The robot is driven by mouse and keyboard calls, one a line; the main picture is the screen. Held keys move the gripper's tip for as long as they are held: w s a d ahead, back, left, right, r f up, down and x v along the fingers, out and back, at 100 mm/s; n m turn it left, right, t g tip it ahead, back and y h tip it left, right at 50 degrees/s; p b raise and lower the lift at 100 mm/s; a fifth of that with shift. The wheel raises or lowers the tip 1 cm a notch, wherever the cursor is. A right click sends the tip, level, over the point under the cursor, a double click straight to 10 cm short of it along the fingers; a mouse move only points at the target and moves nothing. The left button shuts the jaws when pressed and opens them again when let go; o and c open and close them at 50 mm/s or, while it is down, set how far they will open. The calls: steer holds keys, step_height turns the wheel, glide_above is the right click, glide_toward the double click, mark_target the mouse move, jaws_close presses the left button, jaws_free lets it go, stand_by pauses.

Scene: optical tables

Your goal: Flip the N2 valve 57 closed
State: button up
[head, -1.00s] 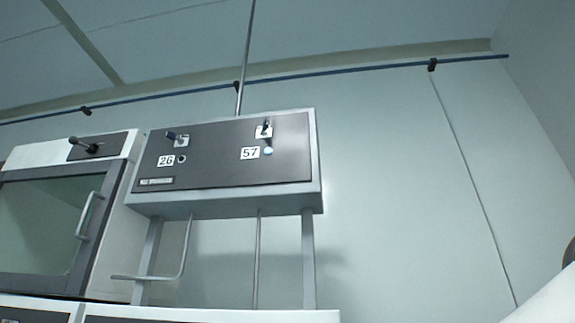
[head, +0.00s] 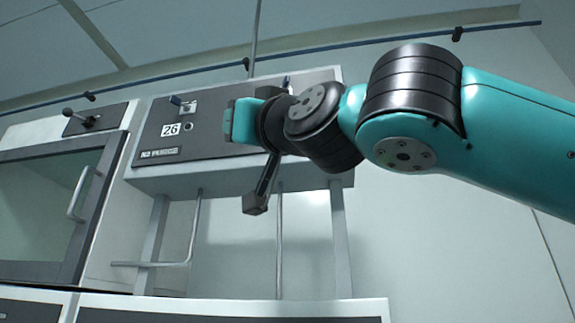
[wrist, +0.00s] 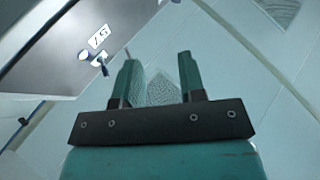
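The N2 panel (head: 205,148) is a dark sloped board in a grey frame, in the middle of the head view. My arm covers its right half there, including label 57 and most of that valve. In the wrist view, the 57 label (wrist: 98,37) shows upside down at upper left. The small dark handle of valve 57 (wrist: 104,68) sticks out beside it. My gripper (wrist: 158,62) has its two teal fingers apart with nothing between them. The handle lies left of the left finger, apart from it in the picture. The fingers are not clearly visible in the head view.
Valve 26 (head: 176,101) with its label (head: 171,129) sits on the panel's left part. A glass-fronted cabinet (head: 45,200) with a bar handle stands at left. Vertical pipes (head: 279,240) run below the panel. The wall at right is bare.

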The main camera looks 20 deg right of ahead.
mark_target(288, 79)
steer(key=s+d+r+m+t+h, duration=0.4)
steer(key=s+d+r+m+h, duration=0.1)
steer(key=d+r+m+h, duration=0.4)
steer(key=shift+n+h, duration=0.4)
steer(key=shift+n, duration=0.1)
steer(key=p+x, duration=0.6)
steer(key=x, duration=0.2)
steer(key=p+x, duration=0.6)
steer(key=x, duration=0.2)
steer(key=shift+w+a+f, duration=0.1)
steer(key=shift+w+a, duration=0.1)
steer(key=shift+w, duration=0.4)
jaws_close()
